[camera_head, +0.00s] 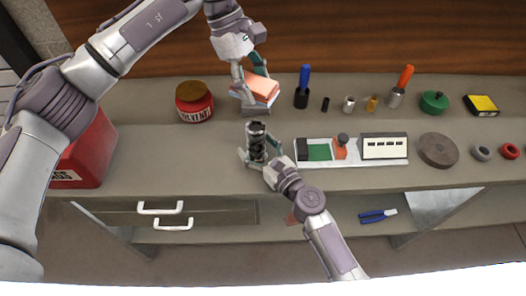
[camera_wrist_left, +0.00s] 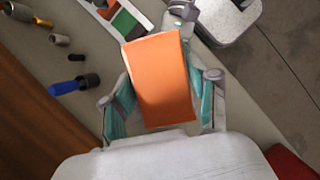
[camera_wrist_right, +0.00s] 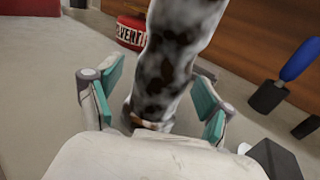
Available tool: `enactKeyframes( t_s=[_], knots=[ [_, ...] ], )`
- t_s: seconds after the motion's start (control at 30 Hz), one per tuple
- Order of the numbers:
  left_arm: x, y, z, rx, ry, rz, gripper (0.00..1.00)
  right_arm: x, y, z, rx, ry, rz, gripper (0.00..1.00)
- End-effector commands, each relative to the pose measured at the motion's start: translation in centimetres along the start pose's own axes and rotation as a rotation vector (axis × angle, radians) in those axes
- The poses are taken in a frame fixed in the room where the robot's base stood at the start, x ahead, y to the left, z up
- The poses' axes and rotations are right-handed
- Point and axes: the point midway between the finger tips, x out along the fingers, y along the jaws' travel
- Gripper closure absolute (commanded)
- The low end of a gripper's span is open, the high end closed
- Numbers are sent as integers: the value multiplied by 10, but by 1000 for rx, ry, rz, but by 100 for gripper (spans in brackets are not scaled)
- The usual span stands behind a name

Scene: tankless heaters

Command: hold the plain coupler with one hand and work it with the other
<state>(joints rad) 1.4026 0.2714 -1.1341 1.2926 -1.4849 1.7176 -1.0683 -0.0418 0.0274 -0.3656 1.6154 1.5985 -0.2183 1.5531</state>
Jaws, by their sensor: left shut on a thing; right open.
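My left gripper (camera_head: 251,78) is shut on an orange block (camera_head: 262,90), with its teal pads on two sides of it in the left wrist view (camera_wrist_left: 160,80). The block is above a grey patch on the bench's back ledge. My right gripper (camera_head: 258,160) is open around a dark, mottled metal cylinder (camera_head: 256,138). The cylinder rises between the open fingers in the right wrist view (camera_wrist_right: 172,60), its lower end partly hidden. I cannot tell which piece is the plain coupler; a small silver cylinder (camera_head: 348,104) stands on the back ledge.
A red solvent can (camera_head: 195,104) and a red container (camera_head: 88,150) are left. Blue-handled (camera_head: 303,78) and orange-handled (camera_head: 405,77) tools, a brass piece (camera_head: 372,103) and a green round piece (camera_head: 434,101) line the ledge. A white board (camera_head: 318,140) lies right of my right gripper.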

Motion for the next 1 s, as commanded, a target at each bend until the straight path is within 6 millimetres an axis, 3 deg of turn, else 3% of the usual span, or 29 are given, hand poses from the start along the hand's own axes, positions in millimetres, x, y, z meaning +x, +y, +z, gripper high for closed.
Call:
enactKeyframes(
  t_s=[0.27, 0.7, 1.0],
  knots=[
    [0, 0, 0, 0, 0, 0, 68, 1, 0, 0, 0, 0, 0, 23],
    [0, 0, 0, 0, 0, 0, 68, 1, 0, 0, 0, 0, 0, 95],
    [0, 0, 0, -7, 0, 3, 68, 1, 0, 0, 0, 0, 0, 95]
  ],
)
